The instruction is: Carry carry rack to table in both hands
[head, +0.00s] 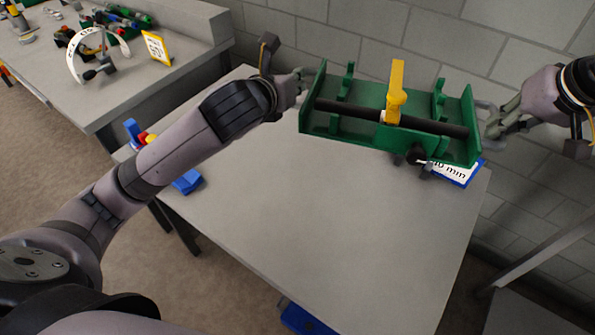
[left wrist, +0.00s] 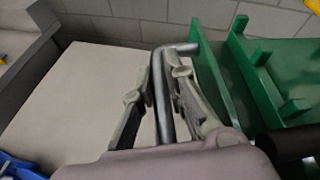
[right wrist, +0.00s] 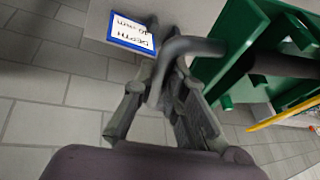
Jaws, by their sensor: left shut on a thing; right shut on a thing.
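The green carry rack (head: 345,122) is held above the far part of the grey table (head: 330,220). A black bar runs along it and a yellow piece (head: 396,92) stands upright at its middle. My left gripper (head: 299,84) is shut on the grey handle (left wrist: 162,95) at the rack's left end. My right gripper (head: 490,122) is shut on the handle (right wrist: 160,75) at its right end. The rack also shows in the left wrist view (left wrist: 215,75) and in the right wrist view (right wrist: 235,45). Its underside and any gap to the table are hard to judge.
A blue-framed sign (head: 457,172) with "min" on it is at the table's far right, partly behind the rack. Blue, red and yellow items (head: 145,138) sit at the left edge. Another bench (head: 150,75) with tools stands at the left. The table's middle and front are clear.

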